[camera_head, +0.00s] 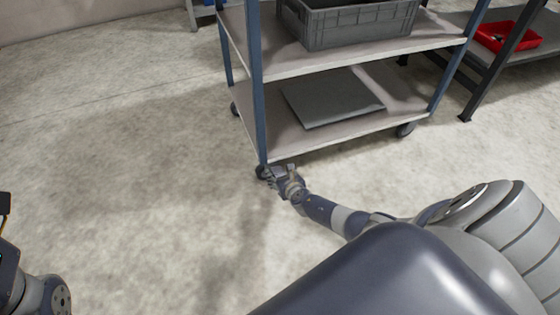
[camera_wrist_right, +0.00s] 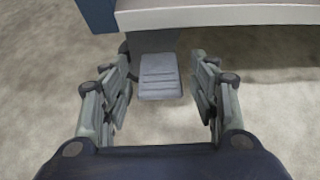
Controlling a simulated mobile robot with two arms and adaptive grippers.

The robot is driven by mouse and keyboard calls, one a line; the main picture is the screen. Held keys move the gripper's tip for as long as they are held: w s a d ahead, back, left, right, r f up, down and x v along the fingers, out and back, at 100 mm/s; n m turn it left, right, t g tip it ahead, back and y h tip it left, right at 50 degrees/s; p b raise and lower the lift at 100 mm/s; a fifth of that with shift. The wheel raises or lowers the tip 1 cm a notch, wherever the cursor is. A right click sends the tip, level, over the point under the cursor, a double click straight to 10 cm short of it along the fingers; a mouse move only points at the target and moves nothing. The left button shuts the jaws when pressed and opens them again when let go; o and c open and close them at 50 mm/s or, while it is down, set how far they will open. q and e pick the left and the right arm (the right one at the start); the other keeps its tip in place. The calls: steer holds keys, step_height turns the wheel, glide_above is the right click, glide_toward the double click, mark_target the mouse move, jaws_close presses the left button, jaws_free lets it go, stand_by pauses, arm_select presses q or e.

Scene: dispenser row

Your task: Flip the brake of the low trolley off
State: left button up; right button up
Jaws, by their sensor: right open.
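The low trolley (camera_head: 330,138) has blue posts and two grey shelves on castors. My right gripper (camera_head: 272,172) is at its near left castor, low to the floor. In the right wrist view, a grey ridged brake pedal (camera_wrist_right: 160,76) sticks out below the trolley's shelf edge (camera_wrist_right: 220,16). My right gripper (camera_wrist_right: 160,105) is open, with one finger on each side of the pedal and a gap on both sides. The castor wheel is mostly hidden. Part of my left arm shows at the lower left of the head view, but its gripper fingers are not visible.
A grey crate (camera_head: 345,26) stands on the trolley's upper shelf and a flat grey panel (camera_head: 325,98) lies on the lower one. A dark-legged table (camera_head: 446,28) with a red tray (camera_head: 510,38) stands at the right. The floor to the left is clear.

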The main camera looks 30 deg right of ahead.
steer(key=shift+s, duration=0.1)
steer(key=shift+s+a+r, duration=0.2)
steer(key=shift+s+r, duration=0.1)
steer(key=shift+s, duration=0.35)
steer(key=v, duration=1)
steer(key=shift+s+r, duration=0.15)
